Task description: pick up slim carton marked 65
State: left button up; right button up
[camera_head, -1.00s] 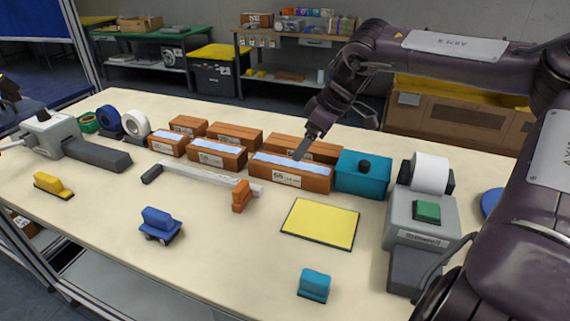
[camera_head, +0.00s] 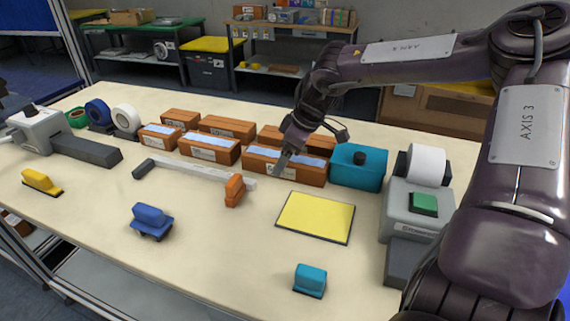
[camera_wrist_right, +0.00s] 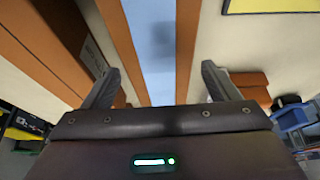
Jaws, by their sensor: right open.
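The slim carton marked 65 (camera_head: 254,168) is a long orange-brown box on the table. A pale blue strip runs along its top, and a white label is on its front. My right gripper (camera_head: 281,163) is over the right part of this carton, pointing down. In the right wrist view the gripper (camera_wrist_right: 160,82) is open. Its fingers are apart on either side of the carton's pale blue top (camera_wrist_right: 152,45), with nothing clamped between them. Whether a finger touches the carton cannot be told. My left gripper is not clearly in view.
A teal box (camera_head: 357,171) stands close to the carton's right end. Other orange-brown cartons (camera_head: 209,152) stand left and behind. A grey label printer (camera_head: 412,214) is at right.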

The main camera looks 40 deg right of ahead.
jog(key=c, duration=1.4)
jog(key=shift+r, duration=0.1)
